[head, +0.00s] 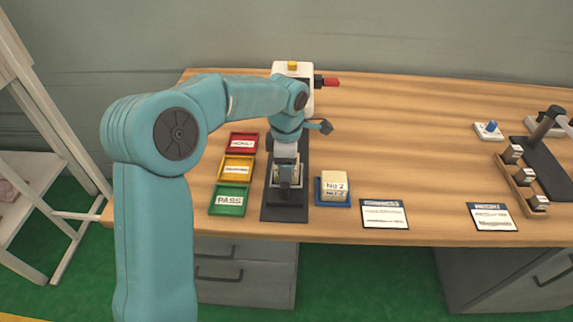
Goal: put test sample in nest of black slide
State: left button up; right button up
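The black slide (284,213) lies on the wooden table as a long dark plate that runs back toward a white machine. My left gripper (287,185) points down over the slide and covers most of its nest. A pale block-like piece (275,174) shows in part around the gripper; I cannot tell whether it is held or resting in the nest. The gap between the fingers is hidden. A cream block marked "No 2" (334,181) sits in a blue tray (333,204) just right of the slide. My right gripper is not in view.
Red (243,143), yellow (237,168) and green "PASS" (230,199) trays stand left of the slide. The white machine (293,69) with a red part is behind. Two cards (384,214) (492,217) lie along the front. A wooden rack (520,185) stands at right. The table's middle is clear.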

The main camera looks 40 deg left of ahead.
pick_arm(q)
jog(key=shift+s+d+f, duration=0.1)
jog(key=shift+s+f, duration=0.1)
jog(key=shift+f, duration=0.3)
jog(key=r, duration=0.4)
jog(key=r+p, duration=0.1)
jog(key=r, duration=0.3)
jog(key=r+p, duration=0.1)
jog(key=r, duration=0.3)
jog(key=shift+w+r, duration=0.25)
jog(key=shift+w, duration=0.05)
jog(key=shift+s+r+p, duration=0.1)
jog(key=shift+r+p, duration=0.2)
jog(key=shift+r, duration=0.05)
